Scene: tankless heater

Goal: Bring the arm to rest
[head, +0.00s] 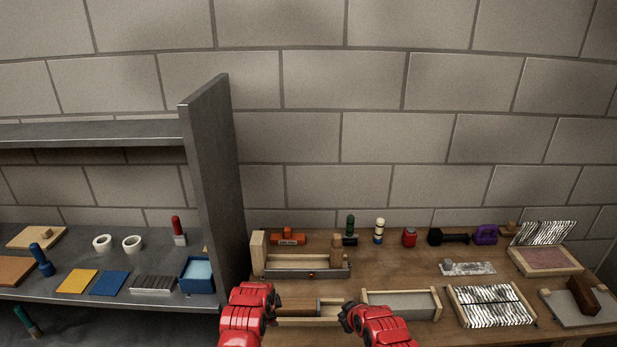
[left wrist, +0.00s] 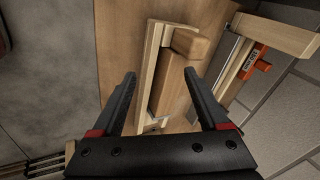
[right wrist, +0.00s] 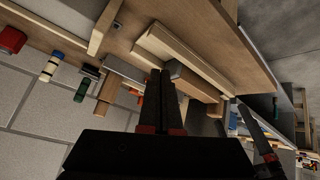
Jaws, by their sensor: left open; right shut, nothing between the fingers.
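My two red arms come in at the bottom of the head view. My left gripper (head: 273,302) is only partly visible there. In the left wrist view its two black fingers (left wrist: 166,90) are apart, with a wooden tray (left wrist: 154,75) holding a wooden block (left wrist: 178,80) seen beyond the gap. I cannot tell how far away they are. My right gripper (head: 347,316) shows near the table's front edge, between a small wooden tray (head: 329,307) and a larger grey-bottomed tray (head: 405,304). In the right wrist view its fingers (right wrist: 162,73) are together and empty.
A grey metal shelf with an upright panel (head: 212,190) stands left of the wooden table (head: 390,267). A long wooden holder (head: 300,265) lies behind my grippers. A red bottle (head: 409,237), a black dumbbell-like object (head: 448,237) and trays fill the right side.

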